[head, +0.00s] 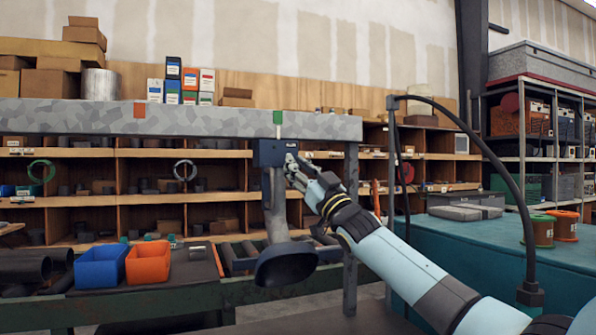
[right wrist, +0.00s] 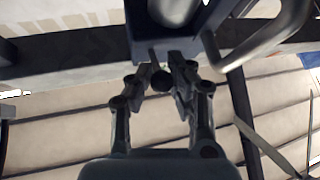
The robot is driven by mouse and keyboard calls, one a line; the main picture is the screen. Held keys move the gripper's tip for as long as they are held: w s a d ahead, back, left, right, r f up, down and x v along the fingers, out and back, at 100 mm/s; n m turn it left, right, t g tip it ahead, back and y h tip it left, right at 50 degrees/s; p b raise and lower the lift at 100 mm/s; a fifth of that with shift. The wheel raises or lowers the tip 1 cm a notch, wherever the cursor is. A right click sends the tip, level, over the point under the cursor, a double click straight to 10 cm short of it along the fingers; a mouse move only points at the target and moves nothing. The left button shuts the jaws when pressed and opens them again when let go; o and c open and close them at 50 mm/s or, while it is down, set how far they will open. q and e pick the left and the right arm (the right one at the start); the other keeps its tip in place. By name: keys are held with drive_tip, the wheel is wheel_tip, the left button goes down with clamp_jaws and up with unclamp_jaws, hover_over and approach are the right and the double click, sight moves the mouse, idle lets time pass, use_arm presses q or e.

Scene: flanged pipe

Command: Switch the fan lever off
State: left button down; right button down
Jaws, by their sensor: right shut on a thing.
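A dark blue switch box (head: 268,153) hangs under the grey overhead beam, below a green tag (head: 278,117). My right gripper (head: 292,165) reaches its right side, with the arm coming in from the lower right. In the right wrist view, the two fingers (right wrist: 162,82) are closed around a small dark round knob (right wrist: 161,80), which looks like the end of the fan lever, just below the box (right wrist: 165,48). The lever's shaft and exact angle are hidden by the box and fingers. My left gripper is not in view.
A dark hood (head: 286,264) on a grey pipe hangs below the box. The grey beam (head: 190,119) runs across above. A blue bin (head: 102,267) and an orange bin (head: 148,262) stand at lower left. A teal bench (head: 470,240) with a curved hose stands at right.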

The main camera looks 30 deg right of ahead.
drive_tip(key=c, duration=1.2)
unclamp_jaws()
drive_tip(key=shift+o, duration=0.2)
drive_tip(key=a+v, duration=0.1)
drive_tip(key=v, duration=1.1)
drive_tip(key=shift+d, duration=0.5)
